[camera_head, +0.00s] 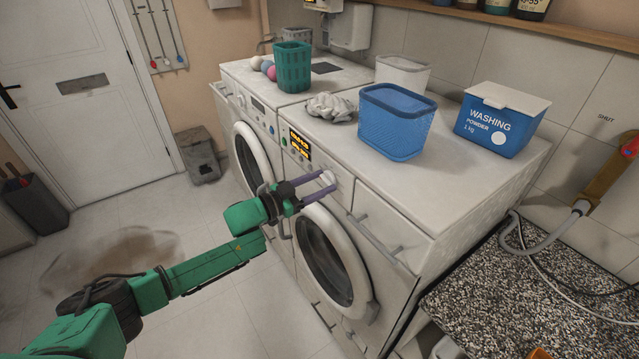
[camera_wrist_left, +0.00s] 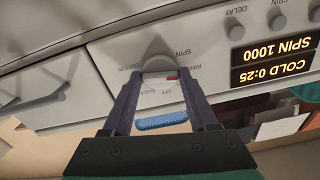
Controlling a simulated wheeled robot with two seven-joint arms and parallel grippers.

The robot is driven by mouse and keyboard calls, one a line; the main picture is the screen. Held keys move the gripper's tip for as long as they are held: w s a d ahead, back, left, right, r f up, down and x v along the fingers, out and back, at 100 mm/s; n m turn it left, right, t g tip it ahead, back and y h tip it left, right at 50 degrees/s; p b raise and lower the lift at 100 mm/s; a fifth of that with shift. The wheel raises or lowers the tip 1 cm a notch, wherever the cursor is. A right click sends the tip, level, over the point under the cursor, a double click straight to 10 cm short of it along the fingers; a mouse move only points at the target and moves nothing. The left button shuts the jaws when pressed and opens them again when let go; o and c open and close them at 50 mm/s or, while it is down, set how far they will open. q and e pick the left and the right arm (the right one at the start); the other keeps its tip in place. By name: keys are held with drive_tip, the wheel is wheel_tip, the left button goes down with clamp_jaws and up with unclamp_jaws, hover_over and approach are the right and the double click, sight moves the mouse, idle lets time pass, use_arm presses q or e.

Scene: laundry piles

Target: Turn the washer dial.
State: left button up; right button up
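The washer dial (camera_head: 328,177) is a round pale knob on the front panel of the nearer white washer (camera_head: 440,215). In the left wrist view, where the panel lettering is upside down, the dial (camera_wrist_left: 160,52) shows as a grey knob with a red mark near it. My left gripper (camera_head: 321,182) is at the panel with its two fingers spread. In the left wrist view my left gripper (camera_wrist_left: 159,78) has a fingertip to each side of the dial; I cannot tell whether they touch it. My right gripper is not in view.
The lit display (camera_wrist_left: 274,62) reads COLD 0:25, SPIN 1000. A blue basket (camera_head: 397,125), a grey cloth (camera_head: 331,107) and a washing powder box (camera_head: 500,122) stand on top. A drawer handle (camera_head: 375,237) and the round door (camera_head: 330,262) are close by.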

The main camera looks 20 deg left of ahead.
use_arm(q)
drive_tip(key=o, duration=0.3)
drive_tip(key=shift+b+v, duration=1)
drive_tip(key=shift+v, duration=6.25)
